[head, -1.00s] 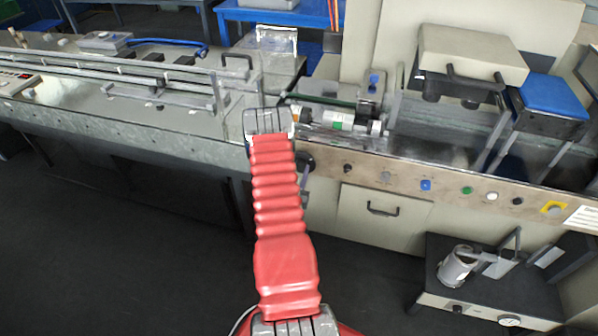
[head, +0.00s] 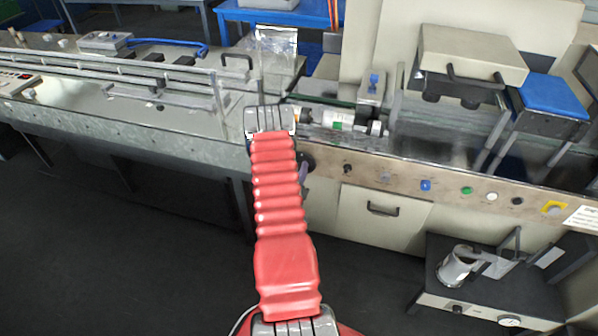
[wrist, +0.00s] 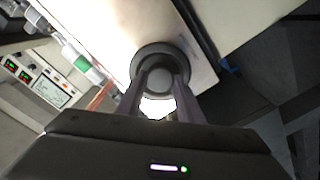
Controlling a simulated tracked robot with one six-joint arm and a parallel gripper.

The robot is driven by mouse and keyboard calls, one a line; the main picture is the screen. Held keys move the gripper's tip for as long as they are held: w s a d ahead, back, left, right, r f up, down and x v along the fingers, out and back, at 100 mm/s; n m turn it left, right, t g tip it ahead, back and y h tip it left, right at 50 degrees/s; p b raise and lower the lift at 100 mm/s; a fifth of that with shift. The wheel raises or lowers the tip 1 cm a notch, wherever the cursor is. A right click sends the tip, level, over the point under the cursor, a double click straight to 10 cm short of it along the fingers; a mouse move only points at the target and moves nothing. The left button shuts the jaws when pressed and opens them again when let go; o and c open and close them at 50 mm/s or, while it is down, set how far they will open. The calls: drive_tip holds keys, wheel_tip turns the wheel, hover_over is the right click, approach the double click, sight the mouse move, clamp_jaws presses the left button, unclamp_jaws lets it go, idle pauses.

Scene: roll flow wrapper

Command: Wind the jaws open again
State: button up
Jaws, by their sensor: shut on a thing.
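My gripper (wrist: 160,92) shows in the wrist view, with its two dark fingers on either side of a round dark knob (wrist: 160,57) with a paler centre. It is shut on this knob, in front of a pale panel. In the head view my red-sleeved arm reaches to the machine's front edge, and its grey wrist hides the fingers. A dark round part (head: 307,162) shows on the machine front beside the wrist. A white and green roll (head: 338,120) lies on the machine bed behind it. I cannot clearly make out the machine's jaws.
A long conveyor bed with rails (head: 130,72) runs to the left. A steel front panel with coloured buttons (head: 425,186) runs to the right. A low bench device holding a silver cylinder (head: 455,268) stands at lower right. The dark floor in front is clear.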

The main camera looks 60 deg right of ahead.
drive_tip(key=shift+w+a+f+n, duration=0.1)
drive_tip(key=shift+w+n, duration=0.1)
drive_tip(key=shift+n, duration=0.1)
drive_tip(key=o, duration=0.8)
drive_tip(key=shift+o, duration=1.3)
drive_tip(key=shift+s, duration=0.1)
drive_tip(key=s+a, duration=0.2)
drive_tip(key=a, duration=1.1)
drive_tip(key=shift+s+a, duration=0.2)
drive_tip(key=shift+s, duration=0.15)
